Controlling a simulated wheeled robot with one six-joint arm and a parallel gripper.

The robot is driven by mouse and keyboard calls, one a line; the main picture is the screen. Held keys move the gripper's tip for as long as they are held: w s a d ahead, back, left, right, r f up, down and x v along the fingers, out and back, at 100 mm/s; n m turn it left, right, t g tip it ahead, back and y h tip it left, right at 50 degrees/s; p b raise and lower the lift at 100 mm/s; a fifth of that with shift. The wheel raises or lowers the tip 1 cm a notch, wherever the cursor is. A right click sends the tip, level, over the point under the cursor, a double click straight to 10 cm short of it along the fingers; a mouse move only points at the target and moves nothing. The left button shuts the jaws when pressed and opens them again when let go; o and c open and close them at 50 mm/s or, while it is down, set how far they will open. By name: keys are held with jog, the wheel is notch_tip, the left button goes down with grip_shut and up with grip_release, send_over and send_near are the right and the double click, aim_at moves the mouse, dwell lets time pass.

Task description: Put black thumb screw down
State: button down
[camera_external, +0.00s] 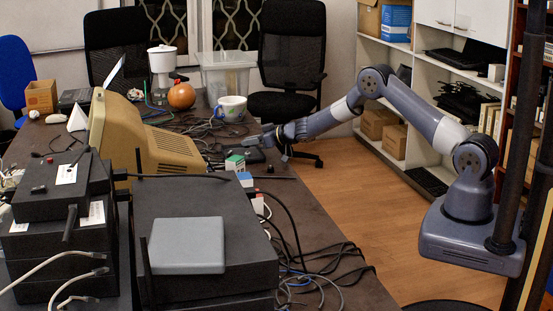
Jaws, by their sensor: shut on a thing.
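My gripper (249,141) reaches in from the right, low over the right edge of the cluttered table (335,232). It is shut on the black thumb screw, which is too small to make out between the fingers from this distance. A flat dark object (254,156) lies just below the fingertips. A small green-and-white block (235,163) stands just below and left of the gripper, and a blue-and-white block (245,179) stands nearer the camera. I cannot tell the exact gap between the fingertips and the table.
A beige monitor (140,140) stands left of my gripper. Stacked black boxes (205,262) fill the near table. More cables (325,270) run along the near right edge. Office chairs (292,55) stand beyond.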

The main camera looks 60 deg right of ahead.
jog(key=shift+f, duration=0.25)
jog(key=c, duration=1.3)
grip_release()
jog(key=shift+s+f, duration=0.1)
jog(key=shift+r+p, duration=0.4)
jog(key=shift+r, duration=0.2)
jog(key=b+v, duration=0.1)
jog(key=v, duration=1.1)
jog(key=shift+r+b, duration=0.15)
jog(key=shift+b, duration=0.15)
jog(key=p+x, duration=0.1)
jog(key=x, duration=1)
jog(key=shift+w, duration=0.3)
jog(key=shift+w+f, duration=0.25)
jog(key=shift+f, duration=0.55)
jog(key=shift+a, duration=0.1)
